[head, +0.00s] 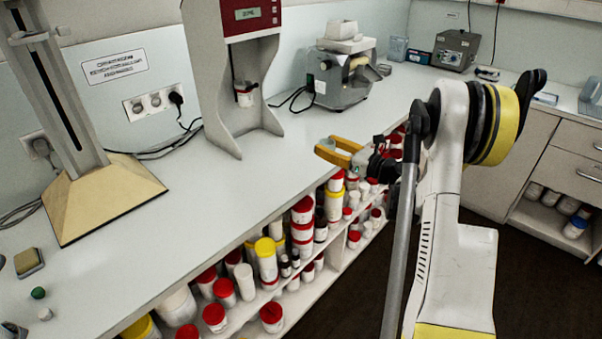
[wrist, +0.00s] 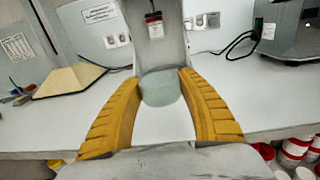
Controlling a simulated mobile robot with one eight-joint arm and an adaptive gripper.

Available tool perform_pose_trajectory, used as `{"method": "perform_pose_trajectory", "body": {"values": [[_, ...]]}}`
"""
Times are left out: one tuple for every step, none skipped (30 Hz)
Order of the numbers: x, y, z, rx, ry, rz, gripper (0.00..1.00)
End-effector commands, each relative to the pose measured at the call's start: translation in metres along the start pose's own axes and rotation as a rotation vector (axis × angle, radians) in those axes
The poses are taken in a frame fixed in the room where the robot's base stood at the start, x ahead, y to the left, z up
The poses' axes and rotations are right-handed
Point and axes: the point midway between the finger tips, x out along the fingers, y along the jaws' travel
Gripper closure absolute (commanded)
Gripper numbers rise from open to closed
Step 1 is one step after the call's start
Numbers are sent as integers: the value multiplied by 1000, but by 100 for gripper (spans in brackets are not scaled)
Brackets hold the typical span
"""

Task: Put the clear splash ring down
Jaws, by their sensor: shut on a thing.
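My gripper (head: 328,148) has yellow fingers and is out over the front part of the white bench, seen in the head view. In the wrist view the gripper (wrist: 162,84) is shut on the clear splash ring (wrist: 163,90), a pale greenish, see-through round piece between the fingertips. The ring cannot be made out in the head view. The frames do not clearly show whether it touches the bench top.
A red and grey mill stand (head: 238,80) holding a small jar (head: 244,95) is at the bench's back. A grey machine (head: 341,75) stands to its right. Shelves below hold several red-lidded tubs (head: 303,210). The bench top (head: 200,190) left of the gripper is clear.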

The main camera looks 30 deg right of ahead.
Motion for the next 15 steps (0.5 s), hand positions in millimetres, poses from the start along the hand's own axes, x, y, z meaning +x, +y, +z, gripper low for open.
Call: {"method": "perform_pose_trajectory", "body": {"values": [[9,2,-8,0,0,4,83],[15,3,-12,0,0,5,83],[25,5,-19,0,0,5,83],[33,5,-24,0,0,5,83],[40,7,-29,0,0,6,83],[51,8,-35,0,0,5,83],[58,9,-40,0,0,5,83],[65,10,-44,0,0,5,83],[74,11,-49,0,0,5,83],[81,12,-53,0,0,4,83],[86,12,-56,0,0,4,83],[93,13,-60,0,0,3,83],[97,13,-62,0,0,3,83],[100,14,-63,0,0,2,83],[104,14,-65,0,0,2,83]]}}
